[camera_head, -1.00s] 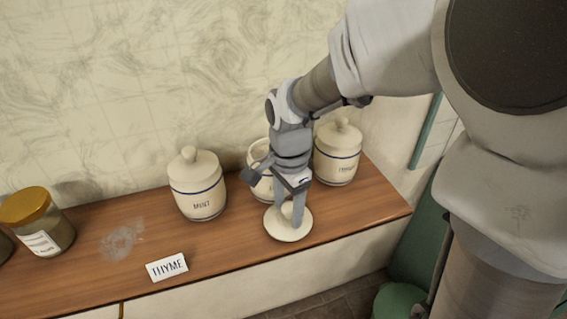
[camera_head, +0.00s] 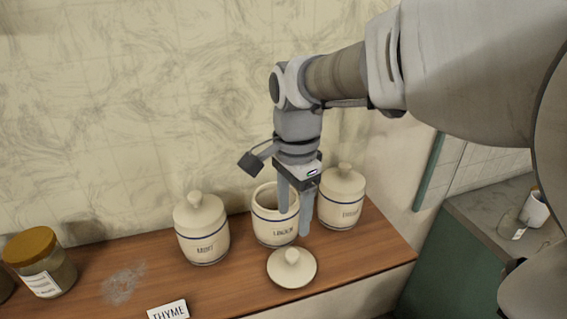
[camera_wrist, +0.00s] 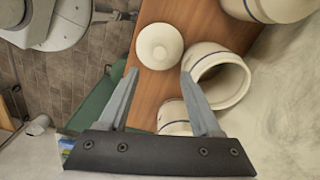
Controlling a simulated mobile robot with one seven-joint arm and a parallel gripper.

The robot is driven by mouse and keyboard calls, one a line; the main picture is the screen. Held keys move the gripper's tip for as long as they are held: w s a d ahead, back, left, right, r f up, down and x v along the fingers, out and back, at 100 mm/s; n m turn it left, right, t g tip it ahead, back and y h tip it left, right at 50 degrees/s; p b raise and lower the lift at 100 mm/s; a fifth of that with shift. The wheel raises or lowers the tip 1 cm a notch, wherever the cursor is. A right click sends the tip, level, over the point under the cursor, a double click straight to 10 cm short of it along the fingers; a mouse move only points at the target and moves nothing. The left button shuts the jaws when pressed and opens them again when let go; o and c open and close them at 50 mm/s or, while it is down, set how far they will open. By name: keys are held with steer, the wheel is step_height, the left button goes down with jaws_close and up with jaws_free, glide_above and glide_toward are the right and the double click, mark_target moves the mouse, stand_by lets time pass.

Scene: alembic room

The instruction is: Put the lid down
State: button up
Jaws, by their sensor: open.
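The cream lid (camera_head: 291,267) with a round knob lies flat, knob up, on the wooden shelf in front of the open middle jar (camera_head: 274,225). The lid also shows in the wrist view (camera_wrist: 159,46), on the wood near the shelf edge. My gripper (camera_head: 294,222) is open and empty, raised above the lid and apart from it. One finger covers part of the open jar in the head view. The jar's open mouth shows in the wrist view (camera_wrist: 221,81).
A lidded jar labelled MINT (camera_head: 202,238) stands left of the open jar, and another lidded jar (camera_head: 342,198) stands right. A THYME card (camera_head: 169,310) and a gold-capped glass jar (camera_head: 42,262) are further left. The wooden shelf (camera_head: 240,285) is bare between the card and the lid.

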steer(key=s+d+r+n+t, duration=0.2)
steer(key=s+d+n+t, duration=0.3)
steer(key=s+d+n, duration=0.5)
steer(key=shift+s+d+r+n, duration=0.15)
steer(key=shift+s+d+n, duration=0.15)
steer(key=shift+s+n, duration=0.7)
steer(key=shift+s, duration=0.1)
steer(key=shift+c, duration=1.1)
steer(key=shift+d, duration=0.15)
